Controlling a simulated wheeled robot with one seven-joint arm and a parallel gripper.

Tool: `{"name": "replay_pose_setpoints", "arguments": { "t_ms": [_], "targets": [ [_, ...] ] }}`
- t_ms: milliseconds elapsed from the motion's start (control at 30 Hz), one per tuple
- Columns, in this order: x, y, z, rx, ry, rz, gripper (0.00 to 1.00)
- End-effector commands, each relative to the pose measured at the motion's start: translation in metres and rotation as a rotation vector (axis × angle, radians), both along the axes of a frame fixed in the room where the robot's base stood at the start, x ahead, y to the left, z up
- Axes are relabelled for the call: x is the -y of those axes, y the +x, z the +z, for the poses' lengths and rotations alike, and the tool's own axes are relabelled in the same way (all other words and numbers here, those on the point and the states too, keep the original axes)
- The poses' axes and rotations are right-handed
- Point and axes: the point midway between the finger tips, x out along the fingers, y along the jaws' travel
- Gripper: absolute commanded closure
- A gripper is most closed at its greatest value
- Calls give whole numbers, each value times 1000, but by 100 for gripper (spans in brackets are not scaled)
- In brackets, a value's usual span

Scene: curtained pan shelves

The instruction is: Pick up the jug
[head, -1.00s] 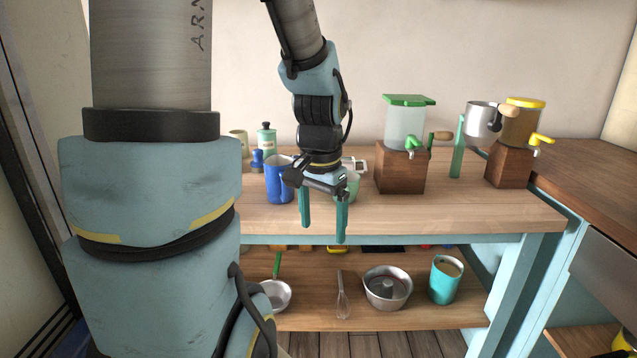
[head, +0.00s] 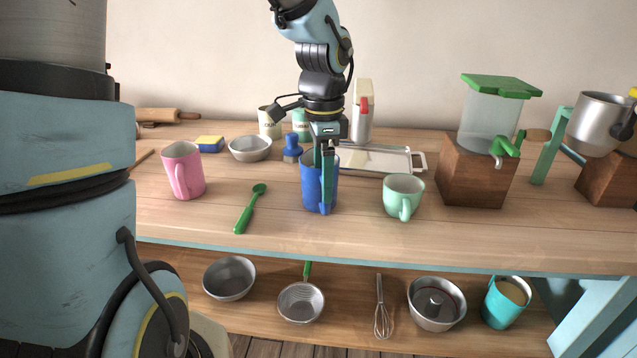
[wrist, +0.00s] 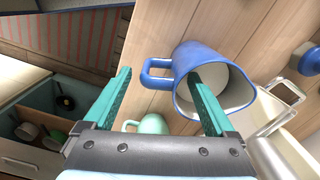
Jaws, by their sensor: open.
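The blue jug (head: 306,183) stands upright on the wooden tabletop, with my gripper (head: 325,208) in front of it and partly hiding it. In the wrist view the jug (wrist: 204,58) is seen from above, with its pale inside and its handle (wrist: 148,72) to the left. My gripper (wrist: 160,75) is open and empty. In that view the handle lies between the two green fingers and the right finger overlaps the jug's rim. I cannot tell whether that finger touches the jug.
A mint mug (head: 404,195) stands right of the jug, and a green spoon (head: 248,210) and pink mug (head: 183,168) to its left. A blue stamp-like item (head: 292,148) and metal tray (head: 376,160) are behind. A dispenser (head: 480,165) stands farther right. Bowls and a whisk (head: 381,315) lie below.

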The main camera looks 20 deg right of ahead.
Motion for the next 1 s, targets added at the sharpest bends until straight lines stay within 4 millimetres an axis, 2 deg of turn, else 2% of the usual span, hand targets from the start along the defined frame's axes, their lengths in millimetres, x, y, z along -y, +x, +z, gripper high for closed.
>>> {"name": "replay_pose_setpoints", "arguments": {
  "t_ms": [233, 500, 800, 1000],
  "targets": [
    [0, -2, -19, -4, 2, -1, 10],
    [1, -3, -56, -2, 0, -1, 10],
    [1, -3, -61, 0, -1, 0, 10],
    [1, -3, -61, 0, -1, 0, 32]
  ]
}}
